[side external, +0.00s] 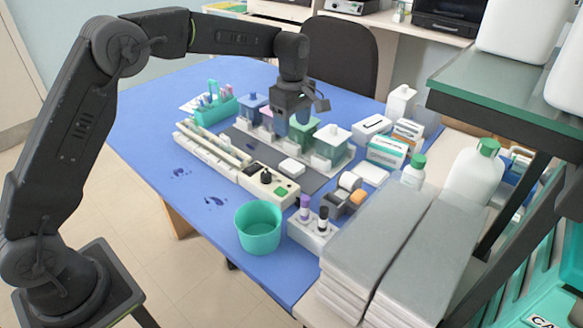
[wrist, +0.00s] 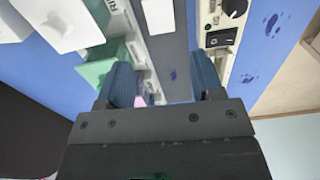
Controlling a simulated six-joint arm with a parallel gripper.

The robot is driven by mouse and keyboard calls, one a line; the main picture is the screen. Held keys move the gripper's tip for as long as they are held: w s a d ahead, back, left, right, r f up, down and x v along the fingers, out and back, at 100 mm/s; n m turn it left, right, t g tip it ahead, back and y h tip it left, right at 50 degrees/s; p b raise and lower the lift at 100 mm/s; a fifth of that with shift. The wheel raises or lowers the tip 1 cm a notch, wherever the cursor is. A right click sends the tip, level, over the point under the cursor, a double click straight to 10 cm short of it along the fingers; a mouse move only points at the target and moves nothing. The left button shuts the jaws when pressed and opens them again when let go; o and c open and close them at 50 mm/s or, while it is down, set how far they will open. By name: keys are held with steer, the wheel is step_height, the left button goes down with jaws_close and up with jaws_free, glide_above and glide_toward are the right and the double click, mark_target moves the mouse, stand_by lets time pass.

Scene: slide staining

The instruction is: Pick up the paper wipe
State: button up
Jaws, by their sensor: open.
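A small flat white pad (side external: 292,168), which looks like the folded paper wipe, lies on the dark grey mat (side external: 312,181) between the staining jars and the instrument strip. In the wrist view, a white piece (wrist: 158,15) on the grey mat at the top edge seems to be the same pad, cut off by the frame. A second white flat stack (side external: 372,173) lies by the boxes; I cannot tell what it is. My gripper (side external: 293,118) is above the jar row, behind the pad in the side view. In the wrist view, its two blue fingers (wrist: 164,82) are apart with nothing between them.
Several lidded staining jars (side external: 330,143) stand in a row beside the mat. A long white instrument (side external: 215,152) runs along its other side.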

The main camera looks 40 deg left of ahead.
glide_above(292, 165)
step_height(292, 165, down, 8)
steer(key=shift+s+d+r, duration=0.15)
steer(key=shift+r, duration=0.1)
steer(key=shift+a+f, duration=0.2)
steer(key=shift+f, duration=2.4)
steer(key=c, duration=0.7)
steer(key=shift+r, duration=0.1)
steer(key=shift+r, duration=0.55)
steer(key=r, duration=0.1)
steer(key=a+r, duration=0.1)
steer(key=r, duration=0.1)
steer(key=shift+r, duration=0.3)
steer(key=s+a+r, duration=0.1)
steer(key=a+r, duration=0.1)
steer(key=a, duration=0.1)
steer(key=s+a+r, duration=0.2)
steer(key=a, duration=0.1)
steer(key=s+a+r, duration=0.2)
steer(key=a, duration=0.1)
steer(key=shift+a+r, duration=0.1)
steer(key=shift+a, duration=0.15)
